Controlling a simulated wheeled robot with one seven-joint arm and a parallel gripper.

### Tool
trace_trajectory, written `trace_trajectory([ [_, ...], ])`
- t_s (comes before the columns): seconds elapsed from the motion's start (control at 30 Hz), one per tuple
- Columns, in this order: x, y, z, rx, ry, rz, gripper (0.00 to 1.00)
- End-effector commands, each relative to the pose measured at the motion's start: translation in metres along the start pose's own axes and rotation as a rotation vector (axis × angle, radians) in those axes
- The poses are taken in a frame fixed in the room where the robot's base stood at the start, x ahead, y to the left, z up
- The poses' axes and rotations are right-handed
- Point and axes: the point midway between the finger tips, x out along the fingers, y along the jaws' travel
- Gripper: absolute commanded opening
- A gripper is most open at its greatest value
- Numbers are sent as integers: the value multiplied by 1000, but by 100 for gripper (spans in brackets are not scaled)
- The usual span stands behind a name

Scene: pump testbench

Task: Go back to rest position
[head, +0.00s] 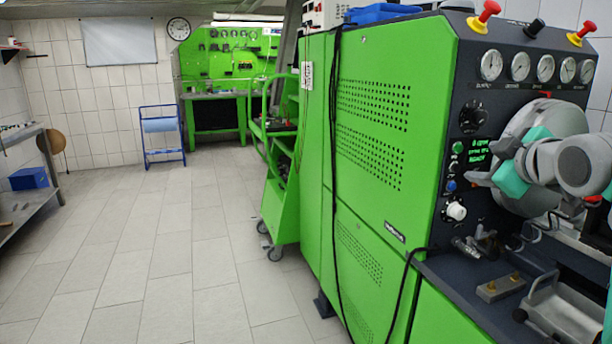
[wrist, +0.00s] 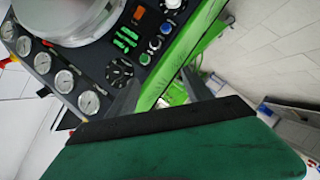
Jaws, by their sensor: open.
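My gripper (head: 483,162) is at the right of the head view, in front of the dark control panel (head: 470,91) of the green pump testbench (head: 385,130). Its grey fingers are apart, with nothing seen between them. In the wrist view my gripper (wrist: 161,82) shows as two dark fingers spread apart, with the panel's gauges, knobs and green buttons behind them. The arm hides part of a round silver housing (head: 543,118) on the bench.
A metal tray (head: 565,312) and a small block with brass fittings (head: 500,288) sit on the bench ledge. A black cable (head: 337,190) hangs down the cabinet. A green trolley (head: 283,200) stands behind. The tiled floor (head: 150,270) at left is clear.

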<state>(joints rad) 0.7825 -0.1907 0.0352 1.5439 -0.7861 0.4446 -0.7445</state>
Motion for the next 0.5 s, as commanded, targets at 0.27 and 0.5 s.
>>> trace_trajectory([
  [0.27,-8,-144,-33,439,-267,-299,59],
  [0.5,-103,-302,2,713,-733,-470,59],
])
